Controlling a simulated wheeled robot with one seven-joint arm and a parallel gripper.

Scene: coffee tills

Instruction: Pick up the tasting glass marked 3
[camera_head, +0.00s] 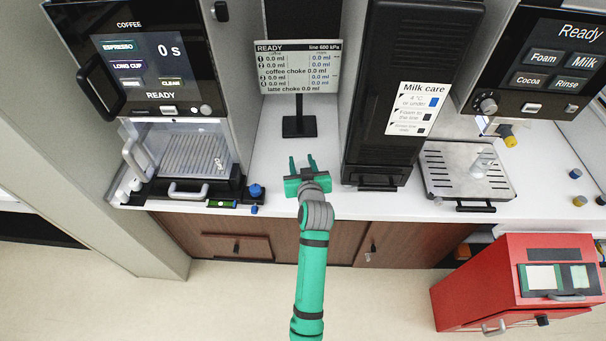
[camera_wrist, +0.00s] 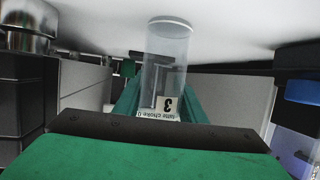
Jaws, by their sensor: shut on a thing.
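The clear tasting glass (camera_wrist: 167,62) marked 3 shows in the wrist view, which looks upside down, with the white counter at the top. In the head view my gripper (camera_head: 302,161) is over the white counter, in front of the display stand.
The READY display (camera_head: 298,67) stands on a black base (camera_head: 299,126) behind my gripper. The coffee machine (camera_head: 165,60) is at left. A tall black unit (camera_head: 385,145) is close at right, then a drip tray (camera_head: 466,176). A red box (camera_head: 480,285) stands lower right.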

